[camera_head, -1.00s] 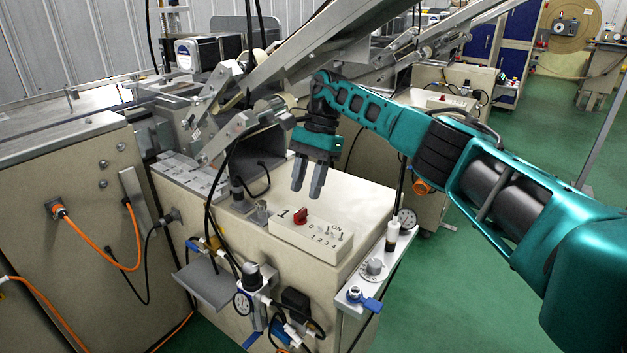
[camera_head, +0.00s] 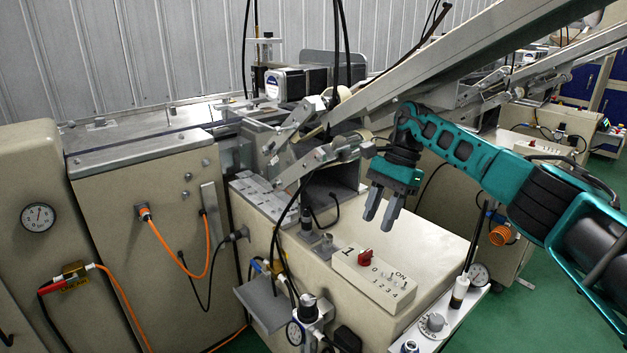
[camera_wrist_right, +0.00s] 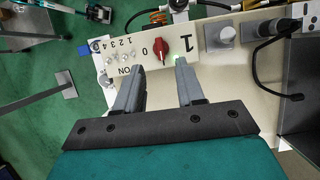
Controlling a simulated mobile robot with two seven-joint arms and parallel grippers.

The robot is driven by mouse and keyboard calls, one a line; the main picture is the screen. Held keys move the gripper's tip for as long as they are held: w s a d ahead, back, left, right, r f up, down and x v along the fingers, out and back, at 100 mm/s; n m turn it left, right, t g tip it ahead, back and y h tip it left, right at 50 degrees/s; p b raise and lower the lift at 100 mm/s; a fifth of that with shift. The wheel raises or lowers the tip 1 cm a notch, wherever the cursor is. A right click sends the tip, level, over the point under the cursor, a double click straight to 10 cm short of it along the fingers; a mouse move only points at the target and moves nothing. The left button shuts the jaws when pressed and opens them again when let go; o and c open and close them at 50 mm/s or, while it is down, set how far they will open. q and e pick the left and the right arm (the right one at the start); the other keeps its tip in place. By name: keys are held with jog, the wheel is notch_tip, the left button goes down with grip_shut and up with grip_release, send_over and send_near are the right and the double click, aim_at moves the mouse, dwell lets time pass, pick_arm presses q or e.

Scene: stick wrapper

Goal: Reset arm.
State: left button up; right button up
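My right arm (camera_head: 455,145) is teal and comes in from the right in the head view. Its gripper (camera_head: 378,222) points down above the pale control box, with its fingers apart and nothing between them. In the right wrist view the two grey fingertips (camera_wrist_right: 159,67) show a clear gap. The red knob (camera_head: 365,256) on the white panel (camera_head: 345,262) is just below the gripper in the head view. In the right wrist view the red knob (camera_wrist_right: 162,50) shows beyond the gap, with a green glow by one fingertip. My left gripper is in neither view.
A slanted metal beam (camera_head: 440,70) runs above and behind the arm. The machine's metal housing (camera_head: 335,178) is left of the gripper. Hanging black cables and a gauge (camera_head: 295,333) are at the front. Green floor (camera_head: 520,310) is open at the right.

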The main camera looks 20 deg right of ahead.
jog(key=s+a+f+m+t+y+p, duration=0.15)
jog(key=a+m+y, duration=0.35)
jog(key=a, duration=0.5)
jog(key=s+a+f+m+t+y+p, duration=0.1)
jog(key=s+a+f+m+t+y, duration=0.25)
jog(key=a+m, duration=0.4)
jog(key=s+a+f+m+t+y+p, duration=0.15)
jog(key=a+m+y, duration=0.35)
jog(key=a, duration=0.6)
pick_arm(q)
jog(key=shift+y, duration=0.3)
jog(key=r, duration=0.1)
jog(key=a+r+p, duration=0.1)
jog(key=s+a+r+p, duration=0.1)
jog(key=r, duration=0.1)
pick_arm(e)
jog(key=s+d+f+n+t+h, duration=0.2)
jog(key=s+d+f+n+h, duration=0.2)
jog(key=n, duration=0.7)
jog(key=s+d+f+n+t+h, duration=0.2)
jog(key=s+d+f+n+h, duration=0.2)
jog(key=s+n, duration=0.5)
jog(key=s+d+f+n+t+h, duration=0.2)
jog(key=s+d+f+n+h, duration=0.3)
jog(key=n, duration=0.9)
jog(key=s+d+h, duration=0.1)
jog(key=d+h, duration=0.1)
jog(key=shift+s+d+h, duration=0.25)
jog(key=shift+s+h, duration=0.1)
jog(key=shift+s, duration=0.05)
